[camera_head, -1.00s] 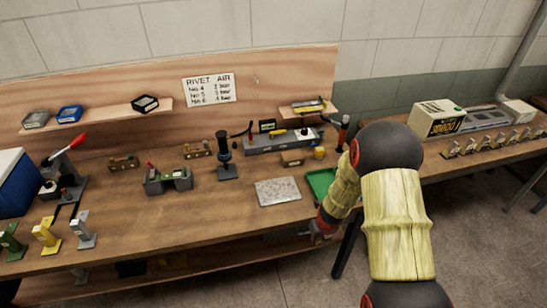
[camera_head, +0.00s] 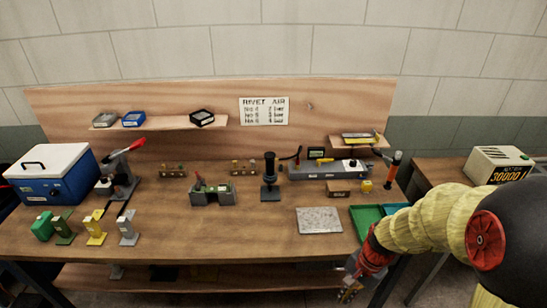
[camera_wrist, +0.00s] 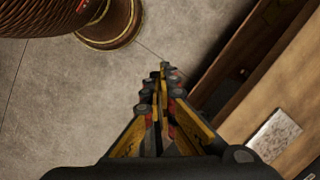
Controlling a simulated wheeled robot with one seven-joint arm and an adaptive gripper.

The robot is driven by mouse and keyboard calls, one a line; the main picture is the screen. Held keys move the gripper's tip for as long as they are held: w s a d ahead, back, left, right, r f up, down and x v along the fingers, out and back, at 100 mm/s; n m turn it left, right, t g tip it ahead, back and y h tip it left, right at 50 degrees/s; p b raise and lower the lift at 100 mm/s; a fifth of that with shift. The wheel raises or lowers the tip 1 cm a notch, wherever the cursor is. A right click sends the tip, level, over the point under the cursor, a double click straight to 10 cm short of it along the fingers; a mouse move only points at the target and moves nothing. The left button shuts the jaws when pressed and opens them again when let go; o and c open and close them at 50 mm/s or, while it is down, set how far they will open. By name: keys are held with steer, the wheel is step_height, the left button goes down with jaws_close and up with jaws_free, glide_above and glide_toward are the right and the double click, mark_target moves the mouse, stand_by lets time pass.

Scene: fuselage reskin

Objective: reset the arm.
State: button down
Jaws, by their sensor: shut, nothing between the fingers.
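My gripper (camera_head: 350,287) hangs at the front right edge of the workbench (camera_head: 190,235), below the level of the top in the head view. My arm comes in from the right side of that view. In the wrist view my gripper (camera_wrist: 162,75) points down toward the grey concrete floor, and its fingers are together with nothing between them. The bench edge lies to the right of the fingers there, apart from them.
A grey speckled plate (camera_head: 319,220) and a green tray (camera_head: 367,222) lie near the bench's front right. A blue cooler (camera_head: 48,185) stands at the left. Small coloured stands (camera_head: 96,232) line the front left. A second bench (camera_head: 437,172) holds a box (camera_head: 497,165).

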steer(key=s+r+n+t+b, duration=0.1)
steer(key=s+r+n+t, duration=0.1)
steer(key=r, duration=0.5)
steer(key=s+a+r+n+t+h+b, duration=0.1)
steer(key=s+r+n+t, duration=0.1)
steer(key=s+r+n, duration=0.2)
steer(key=s+a+r+n+t+h+b, duration=0.1)
steer(key=s+r+n, duration=0.3)
steer(key=r, duration=0.6)
steer(key=shift+s+r+t+b, duration=0.35)
steer(key=shift+s+t, duration=0.15)
steer(key=shift+s, duration=0.25)
